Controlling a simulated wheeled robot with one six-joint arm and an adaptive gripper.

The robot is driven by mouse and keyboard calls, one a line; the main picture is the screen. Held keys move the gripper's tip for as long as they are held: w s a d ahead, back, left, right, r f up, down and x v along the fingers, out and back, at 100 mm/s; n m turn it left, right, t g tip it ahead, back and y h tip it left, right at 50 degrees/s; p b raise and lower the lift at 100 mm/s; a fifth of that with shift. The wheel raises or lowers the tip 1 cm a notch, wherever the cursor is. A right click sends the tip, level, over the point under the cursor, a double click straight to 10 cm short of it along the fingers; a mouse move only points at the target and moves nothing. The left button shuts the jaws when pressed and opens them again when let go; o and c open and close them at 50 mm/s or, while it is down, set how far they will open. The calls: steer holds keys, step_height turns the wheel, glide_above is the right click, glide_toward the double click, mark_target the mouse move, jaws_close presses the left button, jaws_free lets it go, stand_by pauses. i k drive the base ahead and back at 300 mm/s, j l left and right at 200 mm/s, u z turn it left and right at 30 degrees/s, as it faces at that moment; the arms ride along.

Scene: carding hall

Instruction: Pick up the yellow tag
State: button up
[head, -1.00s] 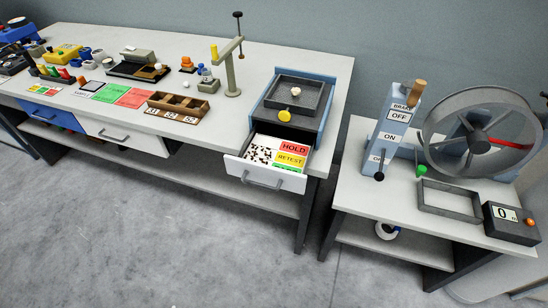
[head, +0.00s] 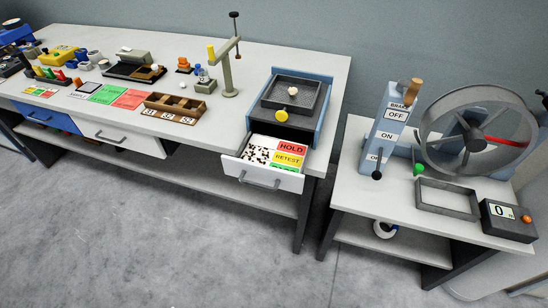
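A yellow tag (head: 289,159) marked RETEST lies in the open drawer (head: 258,177) under the right end of the long bench. A red tag (head: 291,144) marked HOLD lies just behind it. A green tag (head: 282,169) lies in front of it, partly hidden by the drawer's front wall. A black-and-white speckled patch (head: 257,155) is to the left of the tags in the drawer. My gripper is not in view.
A blue-sided unit with a dark tray (head: 293,91) and yellow knob (head: 282,115) stands above the drawer. A wooden compartment box (head: 174,109) is left. A side table (head: 386,200) holds a brake lever box (head: 386,130) and wheel (head: 479,133). The floor in front is clear.

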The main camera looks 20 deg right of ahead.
mark_target(37, 70)
steer(key=i+j+u, duration=0.3)
steer(key=i+j, duration=2.6)
